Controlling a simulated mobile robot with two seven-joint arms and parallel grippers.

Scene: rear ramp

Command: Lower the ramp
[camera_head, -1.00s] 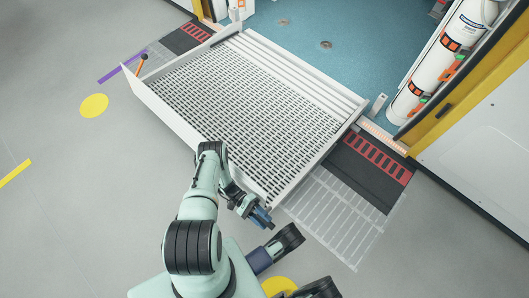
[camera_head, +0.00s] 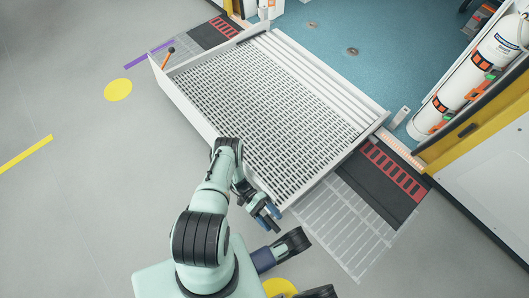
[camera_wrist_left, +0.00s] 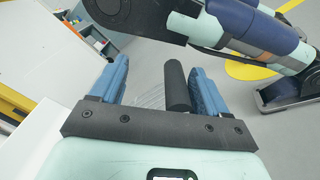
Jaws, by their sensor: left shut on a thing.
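The ramp (camera_head: 270,95) is a broad panel with grey slotted tread and a white frame. It stretches from the teal-floored doorway toward my side, with a raised white wall along its left edge. How steeply it tilts is hard to tell. My left gripper (camera_head: 268,218) is at the ramp's near corner. In the left wrist view its two blue fingers (camera_wrist_left: 158,68) stand around a dark cylindrical grip (camera_wrist_left: 177,88), and it is shut on that grip. My right gripper is not in view.
Grey floor lies open to the left, with a yellow disc (camera_head: 118,89) and yellow stripe (camera_head: 25,154). Dark mats with red bars (camera_head: 392,170) flank the ramp. White cylinders (camera_head: 480,80) stand by the yellow door frame at right.

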